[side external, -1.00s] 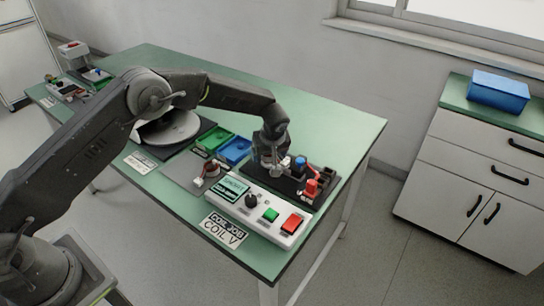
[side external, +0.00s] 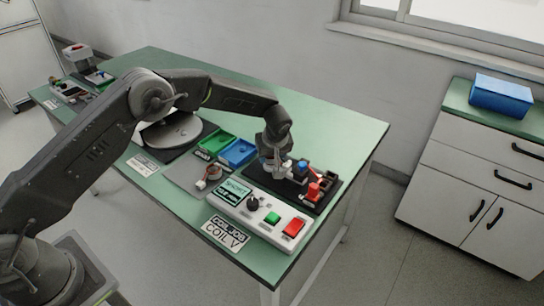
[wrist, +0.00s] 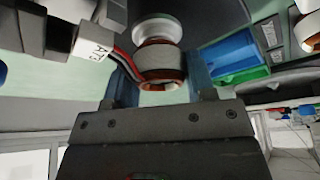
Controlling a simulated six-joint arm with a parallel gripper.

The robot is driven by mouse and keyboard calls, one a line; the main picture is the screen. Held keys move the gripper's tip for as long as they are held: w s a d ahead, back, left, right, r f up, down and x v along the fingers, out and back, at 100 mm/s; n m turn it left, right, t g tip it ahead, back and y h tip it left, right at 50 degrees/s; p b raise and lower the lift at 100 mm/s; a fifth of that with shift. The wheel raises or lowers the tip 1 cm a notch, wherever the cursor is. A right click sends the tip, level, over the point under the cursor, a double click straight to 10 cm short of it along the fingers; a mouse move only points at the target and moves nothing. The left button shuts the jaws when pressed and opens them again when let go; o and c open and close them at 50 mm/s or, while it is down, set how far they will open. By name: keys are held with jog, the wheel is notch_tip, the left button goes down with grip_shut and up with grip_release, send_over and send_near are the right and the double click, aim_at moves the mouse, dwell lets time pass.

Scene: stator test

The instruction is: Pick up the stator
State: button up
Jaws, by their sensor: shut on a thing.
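In the wrist view the stator (wrist: 162,62) is a pale ring with copper-brown bands, below a white round cap or post. Red and black wires run from it to a white connector tagged with lettering (wrist: 88,47). My gripper (wrist: 158,85) is shut on the stator, with a bluish finger on each side. In the side view my gripper (side external: 273,172) points down at the left end of a black test fixture (side external: 325,200). There it mostly hides the stator. I cannot tell whether the stator still touches its seat.
A control box (side external: 262,210) with a screen, knob, green button and red button stands in front of the fixture. A similar coil (side external: 209,177) lies on a grey plate. Green (side external: 215,141) and blue (side external: 238,152) bins stand behind. The table's back right is clear.

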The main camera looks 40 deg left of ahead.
jog(key=shift+r, duration=0.5)
notch_tip(320, 180, up, 3)
jog(key=shift+a+r, duration=0.1)
jog(key=s+a+r, duration=0.4)
jog(key=a+r, duration=0.2)
jog(key=a, duration=0.4)
jog(key=m+t+h, duration=0.1)
jog(key=m+h, duration=0.5)
jog(key=m, duration=1)
send_over(244, 147)
jog(key=f, duration=0.5)
jog(key=shift+s+a, duration=0.15)
jog(key=shift+a, duration=0.1)
jog(key=shift+f, duration=2.35)
jog(key=shift+f, duration=0.15)
jog(key=shift+f, duration=0.75)
jog(key=shift+f, duration=0.55)
